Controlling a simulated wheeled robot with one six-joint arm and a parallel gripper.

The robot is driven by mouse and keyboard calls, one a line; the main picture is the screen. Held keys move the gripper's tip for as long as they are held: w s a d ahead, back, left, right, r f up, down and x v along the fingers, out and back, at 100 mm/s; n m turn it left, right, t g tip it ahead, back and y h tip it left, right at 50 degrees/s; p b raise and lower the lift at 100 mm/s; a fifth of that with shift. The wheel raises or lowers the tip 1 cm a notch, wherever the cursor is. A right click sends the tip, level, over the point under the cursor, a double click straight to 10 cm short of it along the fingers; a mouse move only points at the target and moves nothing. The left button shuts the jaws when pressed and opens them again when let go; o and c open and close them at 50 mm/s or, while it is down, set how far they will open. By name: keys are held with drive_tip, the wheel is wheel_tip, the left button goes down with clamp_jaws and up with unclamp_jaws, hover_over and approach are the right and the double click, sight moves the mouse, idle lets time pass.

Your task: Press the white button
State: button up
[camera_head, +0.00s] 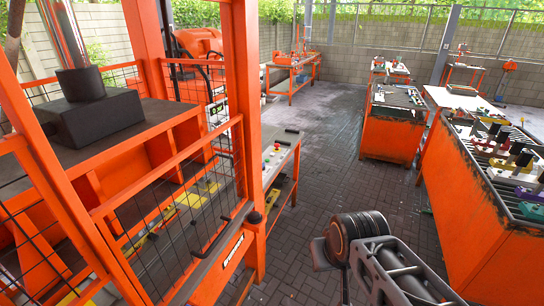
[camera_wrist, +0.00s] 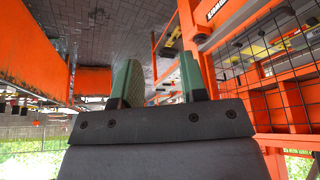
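A grey panel (camera_head: 284,150) with several small coloured buttons sits on the orange bench just behind the caged machine. A pale button (camera_head: 277,147) seems to be among them, but it is too small to be sure of its colour. My gripper (camera_wrist: 158,85) shows in the wrist view, with two green fingers spread apart and nothing between them. In the head view my arm is at the bottom right, over the floor and apart from the panel; the fingers cannot be made out there. No white button can be picked out in the wrist view.
An orange caged machine frame (camera_head: 245,100) stands at the left, between my body and part of the panel. Orange workbenches (camera_head: 485,225) with coloured parts on top stand at the right. The dark paved floor (camera_head: 325,170) between them is clear.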

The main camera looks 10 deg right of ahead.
clamp_jaws()
idle(1.5)
